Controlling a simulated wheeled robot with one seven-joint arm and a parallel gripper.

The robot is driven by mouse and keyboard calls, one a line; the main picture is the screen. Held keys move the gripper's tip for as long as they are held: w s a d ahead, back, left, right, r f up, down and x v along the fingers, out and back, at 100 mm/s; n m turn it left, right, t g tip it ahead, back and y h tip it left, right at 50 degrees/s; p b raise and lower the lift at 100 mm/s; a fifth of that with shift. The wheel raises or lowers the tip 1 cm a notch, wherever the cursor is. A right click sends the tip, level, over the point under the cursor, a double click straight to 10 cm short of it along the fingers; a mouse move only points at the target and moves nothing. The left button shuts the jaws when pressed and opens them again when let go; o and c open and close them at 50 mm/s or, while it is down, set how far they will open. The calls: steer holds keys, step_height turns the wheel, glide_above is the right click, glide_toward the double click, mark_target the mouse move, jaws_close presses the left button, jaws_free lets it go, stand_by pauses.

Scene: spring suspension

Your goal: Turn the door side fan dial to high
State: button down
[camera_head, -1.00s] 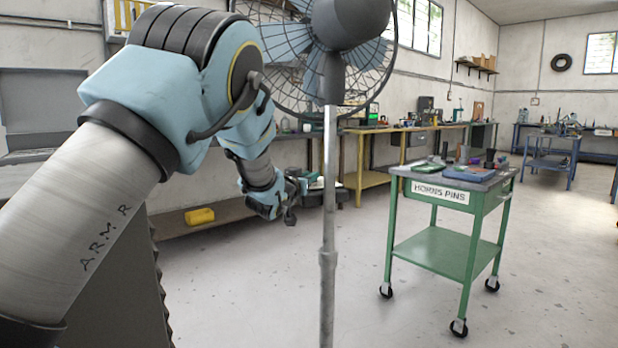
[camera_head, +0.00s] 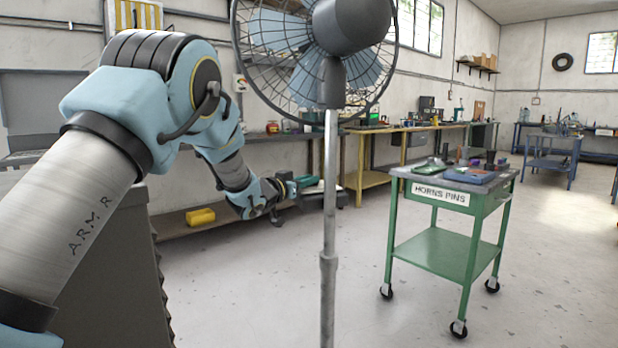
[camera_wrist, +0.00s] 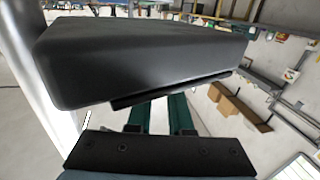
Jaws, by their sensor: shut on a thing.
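A standing fan (camera_head: 352,22) with a blue-bladed cage stands in front of me on a grey pole (camera_head: 329,235). A dark box (camera_head: 338,199) shows by the pole, partly behind it, at mid height. My gripper (camera_head: 303,183) is at the left of this box. In the wrist view, a large dark grey housing (camera_wrist: 150,58) fills the upper middle, with a pale pole at its left. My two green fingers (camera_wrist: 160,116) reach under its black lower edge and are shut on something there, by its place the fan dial. The dial and fingertips are hidden, so its setting cannot be read.
A green wheeled cart (camera_head: 445,250) labelled HORNS PINS stands right of the pole. Workbenches (camera_head: 372,180) line the wall, and a yellow object (camera_head: 200,217) lies low behind my arm. Floor (camera_head: 240,285) around the pole is clear.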

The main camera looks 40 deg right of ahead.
steer(key=shift+g, duration=0.3)
steer(key=c, duration=0.8)
jaws_free()
steer(key=a, duration=0.7)
steer(key=s+a+b, duration=0.1)
steer(key=a, duration=0.2)
steer(key=shift+s+a, duration=0.1)
steer(key=shift+a, duration=0.25)
steer(key=shift+s, duration=0.1)
